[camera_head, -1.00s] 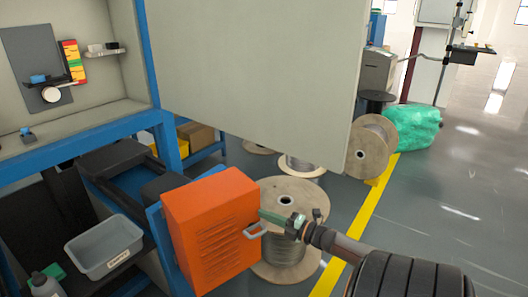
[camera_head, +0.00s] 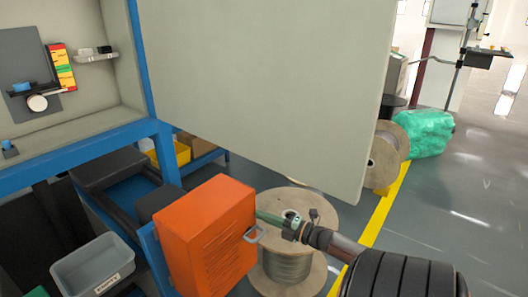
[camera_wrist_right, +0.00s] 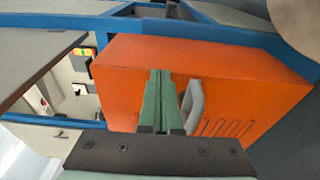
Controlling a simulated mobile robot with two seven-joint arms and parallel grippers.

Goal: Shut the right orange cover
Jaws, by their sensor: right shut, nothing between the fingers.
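The right orange cover (camera_head: 205,240) is a vented box-shaped lid with a grey handle (camera_head: 254,235), low in the middle of the head view. It stands out at an angle from the blue frame. In the right wrist view the cover (camera_wrist_right: 250,85) fills the middle, with its handle (camera_wrist_right: 195,103) just right of my fingers. My right gripper (camera_head: 258,214) has its green fingers together and empty. The fingertips are at the cover's right edge, above the handle; whether they touch it I cannot tell. The fingers also show in the right wrist view (camera_wrist_right: 160,72). My left gripper is out of view.
A large pale panel (camera_head: 270,80) hangs above and behind the cover. A wooden cable reel (camera_head: 318,215) stands close behind my right gripper. A grey bin (camera_head: 92,265) is at the lower left. Open floor (camera_head: 455,210) lies to the right.

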